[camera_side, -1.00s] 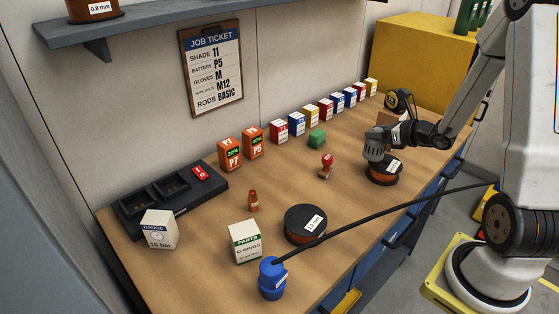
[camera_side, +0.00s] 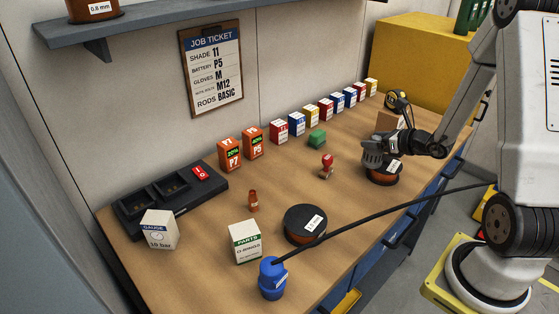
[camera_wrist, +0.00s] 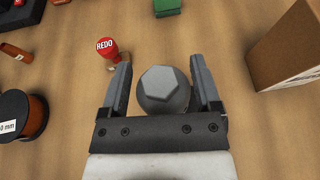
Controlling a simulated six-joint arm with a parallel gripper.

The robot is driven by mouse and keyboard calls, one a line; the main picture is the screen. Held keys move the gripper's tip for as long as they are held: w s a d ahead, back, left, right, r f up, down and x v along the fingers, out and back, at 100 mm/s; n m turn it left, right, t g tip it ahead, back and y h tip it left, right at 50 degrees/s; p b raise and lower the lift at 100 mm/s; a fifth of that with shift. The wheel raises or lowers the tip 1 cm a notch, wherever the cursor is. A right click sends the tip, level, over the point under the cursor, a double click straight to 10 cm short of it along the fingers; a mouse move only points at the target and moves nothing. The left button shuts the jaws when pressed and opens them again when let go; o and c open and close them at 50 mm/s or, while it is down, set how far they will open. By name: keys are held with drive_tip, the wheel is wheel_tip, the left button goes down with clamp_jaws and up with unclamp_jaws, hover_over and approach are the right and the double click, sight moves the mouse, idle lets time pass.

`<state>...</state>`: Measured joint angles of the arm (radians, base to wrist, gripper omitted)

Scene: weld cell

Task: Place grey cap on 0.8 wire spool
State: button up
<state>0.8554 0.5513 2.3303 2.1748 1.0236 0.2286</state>
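The grey cap (camera_wrist: 164,90) has a hexagonal top and sits between the fingers of my gripper (camera_wrist: 162,62) in the wrist view. A gap shows on its left side; the right finger is very close to it. My gripper is open around the cap. In the side view my gripper (camera_side: 372,157) is low over the bench, just behind a dark spool with a copper-coloured winding (camera_side: 384,173), which it partly hides. A second such spool (camera_side: 305,224) lies nearer the camera; its label is partly cut off in the wrist view (camera_wrist: 22,115). A spool marked 0.8 mm (camera_side: 93,10) stands on the shelf.
A red REDO stamp (camera_wrist: 107,48) and a green block (camera_wrist: 167,7) lie beyond my fingers. A cardboard box (camera_wrist: 290,48) stands at right. A black rod rises from a blue holder (camera_side: 272,280) across the bench. Small boxes line the wall.

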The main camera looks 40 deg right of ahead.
drive_tip(key=shift+r, duration=0.1)
drive_tip(key=shift+s+r, duration=0.1)
drive_tip(key=shift+s, duration=0.05)
drive_tip(key=v, duration=0.7)
idle(0.4)
drive_tip(key=shift+s, duration=0.1)
